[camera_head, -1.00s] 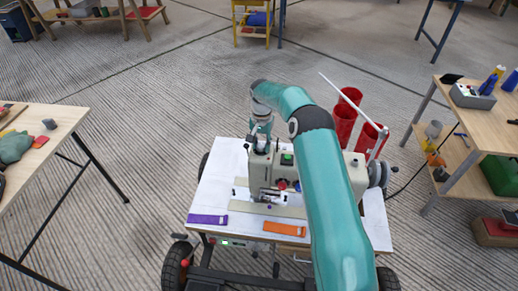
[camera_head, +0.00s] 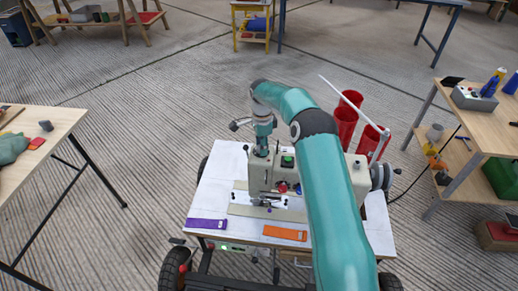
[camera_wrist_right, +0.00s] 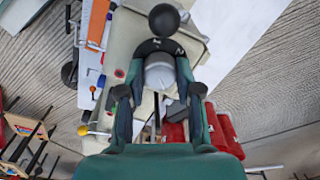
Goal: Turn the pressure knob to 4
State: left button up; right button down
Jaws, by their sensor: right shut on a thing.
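The sewing machine (camera_head: 262,178), pale with a green-lit part, stands on a white-topped cart. My right gripper (camera_head: 261,148) is over the left end of its top and hides the knob in the head view. In the right wrist view, the fingers of the right gripper (camera_wrist_right: 160,98) lie on both sides of a pale grey pressure knob (camera_wrist_right: 160,76) and are shut on it. A dark dial (camera_wrist_right: 160,47) with small light marks shows beside the knob; its numbers are too small to read. My left gripper is in neither view.
A black ball (camera_wrist_right: 164,20) is beyond the dial. Red bins (camera_head: 346,120) stand behind the machine, beside a pale bar. A purple strip (camera_head: 207,224) and an orange strip (camera_head: 285,233) lie on the cart's front edge.

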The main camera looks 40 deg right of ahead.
jog(key=shift+s+d+m, duration=0.1)
jog(key=shift+m, duration=0.9)
jog(key=c, duration=1.1)
grip_release()
jog(key=shift+o, duration=0.2)
jog(key=shift+r, duration=0.55)
notch_tip(320, 180, up, 11)
